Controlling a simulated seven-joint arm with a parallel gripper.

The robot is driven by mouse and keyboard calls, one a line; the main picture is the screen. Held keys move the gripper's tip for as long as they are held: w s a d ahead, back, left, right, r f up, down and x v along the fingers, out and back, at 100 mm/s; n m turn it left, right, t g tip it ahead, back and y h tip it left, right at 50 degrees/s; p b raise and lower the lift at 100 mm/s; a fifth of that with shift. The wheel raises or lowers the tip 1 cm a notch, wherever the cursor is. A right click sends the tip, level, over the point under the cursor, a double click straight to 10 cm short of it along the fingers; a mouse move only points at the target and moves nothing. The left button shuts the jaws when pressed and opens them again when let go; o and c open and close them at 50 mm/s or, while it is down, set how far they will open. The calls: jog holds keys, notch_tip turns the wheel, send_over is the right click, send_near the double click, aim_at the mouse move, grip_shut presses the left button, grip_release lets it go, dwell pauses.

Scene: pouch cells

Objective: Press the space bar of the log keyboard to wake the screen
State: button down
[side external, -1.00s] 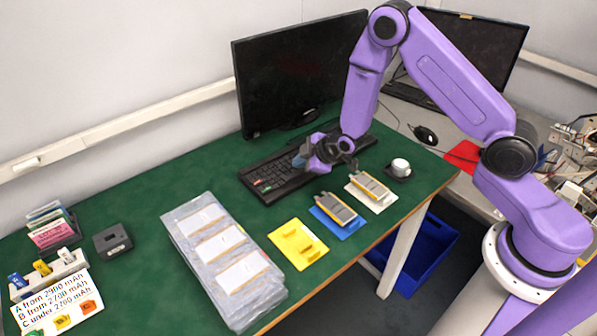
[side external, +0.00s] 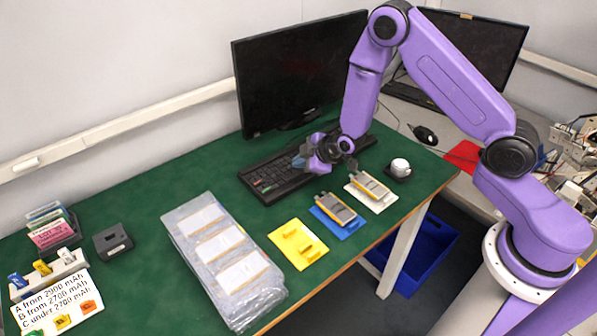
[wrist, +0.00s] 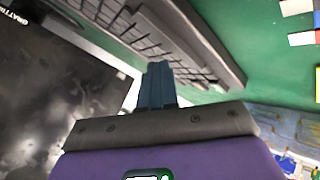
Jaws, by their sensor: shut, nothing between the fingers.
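The black log keyboard (side external: 276,178) lies on the green bench below the dark monitor (side external: 290,80). In the wrist view the keyboard (wrist: 150,35) crosses the top, with its rows of keys partly cut off. My gripper (side external: 299,161) is over the keyboard's middle, pointing down and left. Its blue fingers (wrist: 158,70) are together with nothing between them. Their tips overlap the keyboard's edge in the wrist view. I cannot tell whether they touch a key, and the space bar is not distinct. The monitor's screen looks dark, with small pale lettering at the wrist view's upper left.
A blue pad (side external: 322,219) and a white pad (side external: 384,204), each with a pouch cell, lie right of the keyboard. A yellow holder (side external: 285,238) and clear tray (side external: 180,218) lie in front.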

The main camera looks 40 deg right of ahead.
jog(key=shift+f, duration=0.1)
jog(key=shift+f, duration=0.35)
jog(key=shift+f, duration=0.4)
dwell(0.7)
jog(key=shift+r, duration=0.15)
dwell(0.3)
jog(key=shift+r, duration=0.7)
jog(key=shift+r, duration=0.1)
jog(key=shift+r, duration=2.4)
